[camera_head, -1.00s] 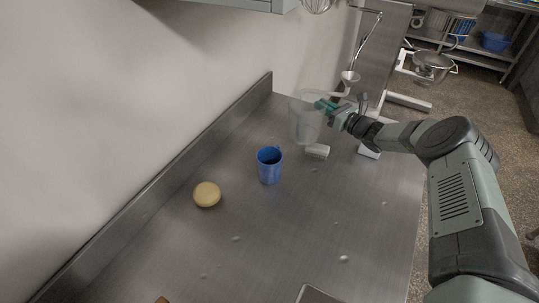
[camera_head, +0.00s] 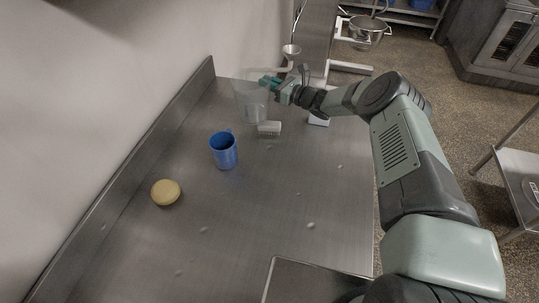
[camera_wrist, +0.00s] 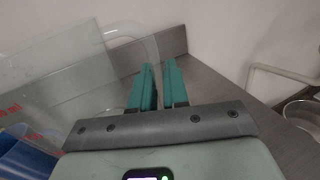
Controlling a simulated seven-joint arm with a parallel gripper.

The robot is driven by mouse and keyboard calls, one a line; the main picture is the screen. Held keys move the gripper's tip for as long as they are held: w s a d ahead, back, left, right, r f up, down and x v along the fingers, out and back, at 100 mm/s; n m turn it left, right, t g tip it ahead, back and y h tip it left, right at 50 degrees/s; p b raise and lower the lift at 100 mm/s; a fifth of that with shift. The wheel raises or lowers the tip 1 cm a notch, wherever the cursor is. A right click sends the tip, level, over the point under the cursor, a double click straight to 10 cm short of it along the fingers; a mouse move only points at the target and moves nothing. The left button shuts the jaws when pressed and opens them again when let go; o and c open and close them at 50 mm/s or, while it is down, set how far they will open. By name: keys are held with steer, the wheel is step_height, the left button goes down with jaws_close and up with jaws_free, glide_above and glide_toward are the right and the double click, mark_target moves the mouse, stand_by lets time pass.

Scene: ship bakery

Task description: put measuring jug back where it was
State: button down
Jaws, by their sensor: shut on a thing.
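The measuring jug (camera_head: 250,102) is clear and see-through, at the far end of the steel counter near the wall. My gripper (camera_head: 268,82) is at its upper right side and is shut on it. In the wrist view the jug (camera_wrist: 60,85) fills the left side, with red marks on it, and its handle runs between the green fingers of my gripper (camera_wrist: 158,72). The jug looks upright. I cannot tell whether its base touches the counter.
A blue mug (camera_head: 224,152) and a round yellowish thing (camera_head: 166,192) stand nearer on the counter (camera_head: 260,210). A white brush-like block (camera_head: 269,128) lies just in front of the jug. A tray (camera_head: 300,280) is at the near edge. The counter's middle right is mostly clear.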

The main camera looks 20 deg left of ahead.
steer(key=s+d+r+n+g+y, duration=0.1)
steer(key=s+d+r+n+g, duration=0.15)
steer(key=s+d, duration=0.6)
steer(key=s+d+r+n+g, duration=0.1)
steer(key=s+d+g, duration=0.2)
steer(key=s+d, duration=0.55)
steer(key=f, duration=0.3)
steer(key=w+d+f, duration=0.1)
steer(key=f, duration=0.5)
steer(key=shift+w+d+f, duration=0.1)
steer(key=shift+w+d, duration=0.05)
steer(key=shift+w, duration=0.2)
steer(key=shift+f, duration=0.1)
steer(key=c, duration=1.1)
jaws_free()
steer(key=shift+d, duration=0.3)
steer(key=d, duration=1.1)
steer(key=shift+s+d, duration=0.2)
steer(key=shift+s, duration=0.1)
